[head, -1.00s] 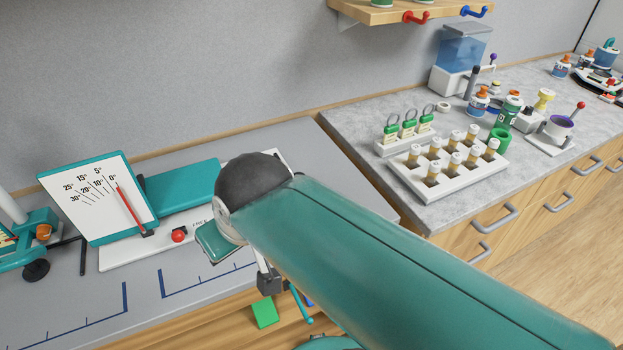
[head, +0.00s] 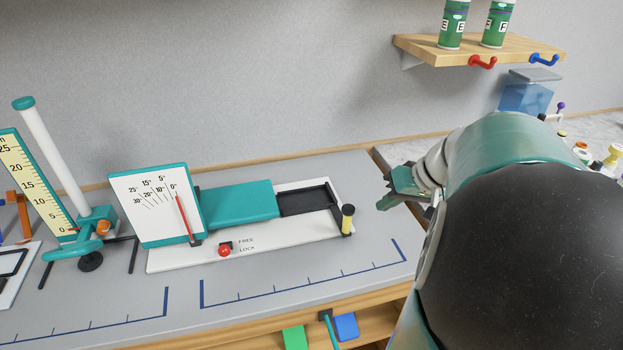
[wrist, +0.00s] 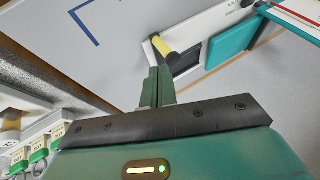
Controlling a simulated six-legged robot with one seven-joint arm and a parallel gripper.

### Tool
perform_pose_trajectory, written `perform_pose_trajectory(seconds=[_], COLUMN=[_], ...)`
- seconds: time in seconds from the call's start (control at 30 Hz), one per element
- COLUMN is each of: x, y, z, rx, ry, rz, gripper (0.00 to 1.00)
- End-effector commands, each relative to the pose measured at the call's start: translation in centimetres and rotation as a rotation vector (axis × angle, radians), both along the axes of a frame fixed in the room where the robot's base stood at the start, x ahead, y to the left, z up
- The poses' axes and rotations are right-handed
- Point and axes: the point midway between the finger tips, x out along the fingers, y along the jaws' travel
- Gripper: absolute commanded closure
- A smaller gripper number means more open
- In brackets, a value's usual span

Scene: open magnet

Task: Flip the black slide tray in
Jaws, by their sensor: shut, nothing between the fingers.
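The black slide tray (head: 303,200) sticks out from the right side of the teal block (head: 240,204) on a white base (head: 205,254).
A dial board (head: 150,205) with a red pointer stands left of the teal block. A red knob (head: 225,250) sits by the FREE and LOCK labels. A wooden shelf (head: 480,50) hangs at the upper right. The grey bench front (head: 300,285) is clear.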

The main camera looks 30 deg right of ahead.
Motion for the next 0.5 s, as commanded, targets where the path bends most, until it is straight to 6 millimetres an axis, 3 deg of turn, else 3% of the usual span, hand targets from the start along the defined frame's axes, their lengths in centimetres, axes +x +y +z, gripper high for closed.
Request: perform_pose_trajectory(seconds=[0.03, 0.1, 0.2, 0.5], x=[-0.6, -1.2, -1.6, -1.6], y=[-2.0, -3.7, -5.0, -5.1], z=[-0.5, -0.8, -0.9, -0.9], rx=[0.012, 0.017, 0.018, 0.017], ry=[-0.015, -0.038, -0.057, -0.061], rz=[-0.026, -0.043, -0.054, -0.053], gripper=[1.0, 1.0, 1.0, 1.0])
